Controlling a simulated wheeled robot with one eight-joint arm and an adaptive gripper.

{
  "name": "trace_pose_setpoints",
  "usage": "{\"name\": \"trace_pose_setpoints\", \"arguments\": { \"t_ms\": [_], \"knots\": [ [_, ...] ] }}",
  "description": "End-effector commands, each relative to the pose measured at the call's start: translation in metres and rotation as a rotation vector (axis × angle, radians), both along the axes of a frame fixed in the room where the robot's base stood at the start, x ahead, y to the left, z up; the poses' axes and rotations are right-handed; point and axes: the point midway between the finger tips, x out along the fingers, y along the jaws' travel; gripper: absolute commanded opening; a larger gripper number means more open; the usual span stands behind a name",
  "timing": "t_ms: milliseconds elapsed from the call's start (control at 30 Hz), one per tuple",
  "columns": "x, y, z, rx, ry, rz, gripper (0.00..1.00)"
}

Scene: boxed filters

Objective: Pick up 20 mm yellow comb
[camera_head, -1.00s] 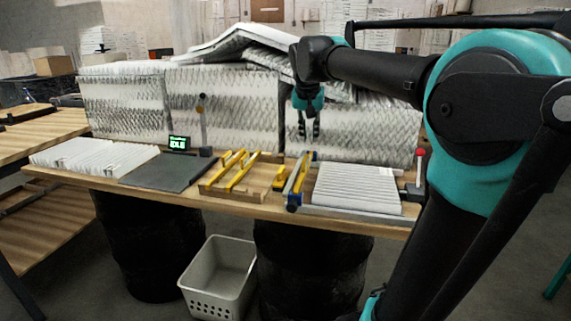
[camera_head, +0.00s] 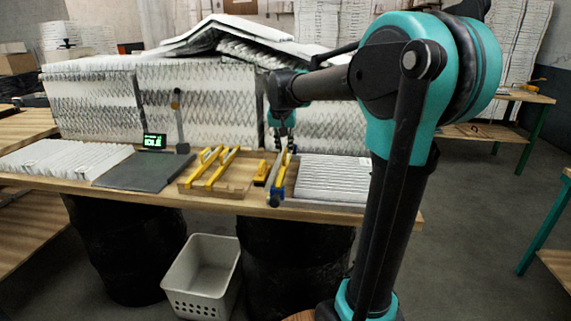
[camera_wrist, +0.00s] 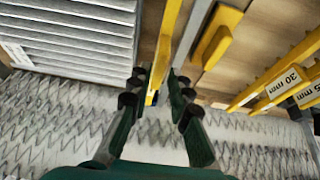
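My gripper (camera_head: 281,150) is above the right end of the wooden tray. In the wrist view its two dark fingers (camera_wrist: 157,78) are apart, with a long yellow bar (camera_wrist: 165,45) showing between and beyond the tips. I cannot tell whether they touch it. A grey strip (camera_wrist: 190,32) lies beside this bar, and a short yellow block (camera_wrist: 216,40) is just past it. Two yellow combs (camera_head: 214,168) lie in the tray; in the wrist view one is labelled 30 mm (camera_wrist: 288,78), the other's label is partly cut off. No 20 mm label is readable.
White pleated filters (camera_head: 333,178) lie right of the tray (camera_head: 240,189). A dark mat (camera_head: 145,172) and more filters (camera_head: 65,158) are to the left. Tall filter stacks (camera_head: 200,100) stand behind. A grey basket (camera_head: 203,285) is on the floor below.

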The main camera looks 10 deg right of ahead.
Motion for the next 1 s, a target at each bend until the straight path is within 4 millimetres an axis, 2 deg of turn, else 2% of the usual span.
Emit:
{"name": "trace_pose_setpoints", "arguments": {
  "t_ms": [400, 667, 700, 833, 1000],
  "knots": [
    [0.019, -0.006, -0.044, 0.001, 0.000, 0.000, 0.19],
    [0.020, -0.007, -0.047, 0.000, 0.000, 0.000, 0.19],
    [0.020, -0.007, -0.047, 0.000, 0.000, 0.001, 0.18],
    [0.020, -0.007, -0.047, 0.000, 0.000, 0.000, 0.02],
    [0.020, -0.007, -0.047, 0.000, 0.000, 0.001, 0.00]
  ]
}}
